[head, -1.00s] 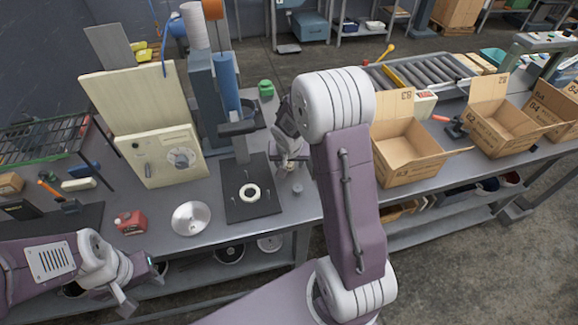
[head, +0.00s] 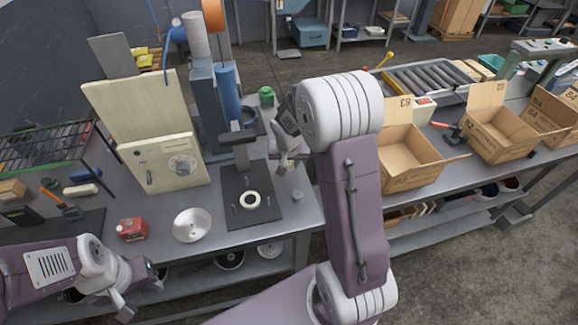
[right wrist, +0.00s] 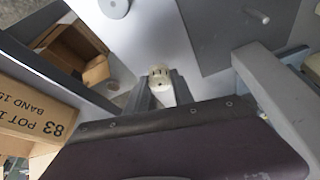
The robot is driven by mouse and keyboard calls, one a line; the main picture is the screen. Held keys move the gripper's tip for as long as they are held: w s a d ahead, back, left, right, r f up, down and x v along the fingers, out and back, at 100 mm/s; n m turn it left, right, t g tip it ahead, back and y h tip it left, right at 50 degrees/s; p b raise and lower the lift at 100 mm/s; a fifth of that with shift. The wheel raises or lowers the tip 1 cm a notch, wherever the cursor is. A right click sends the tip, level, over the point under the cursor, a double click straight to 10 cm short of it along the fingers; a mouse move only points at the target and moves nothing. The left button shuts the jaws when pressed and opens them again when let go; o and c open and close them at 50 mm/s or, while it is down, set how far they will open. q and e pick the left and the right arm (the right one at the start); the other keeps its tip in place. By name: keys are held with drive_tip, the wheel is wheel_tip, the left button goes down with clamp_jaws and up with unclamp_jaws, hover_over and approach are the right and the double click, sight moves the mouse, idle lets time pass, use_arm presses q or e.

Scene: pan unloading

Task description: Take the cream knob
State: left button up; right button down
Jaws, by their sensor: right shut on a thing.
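The cream knob (right wrist: 161,86) shows in the right wrist view as a small pale piece with dark slots in its top. My right gripper (right wrist: 163,94) is shut on it, with a grey finger on each side. In the head view my right gripper (head: 285,164) is above the bench, right of the black plate, and my arm partly hides it. I cannot make out the knob there. My left gripper (head: 141,291) is at the lower left in front of the bench edge, open and empty.
A black plate (head: 234,180) with a cream ring (head: 250,200) and pegs lies below a press. A silver pan (head: 192,225), a red box (head: 132,229) and a small grey cylinder (head: 298,195) stand nearby. Open cartons (head: 408,160) are to the right.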

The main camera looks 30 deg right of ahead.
drive_tip(key=s+d+r, duration=0.2)
drive_tip(key=s+r, duration=0.5)
drive_tip(key=s, duration=0.4)
drive_tip(key=shift+s+d+r, duration=0.2)
drive_tip(key=shift+s+r, duration=0.05)
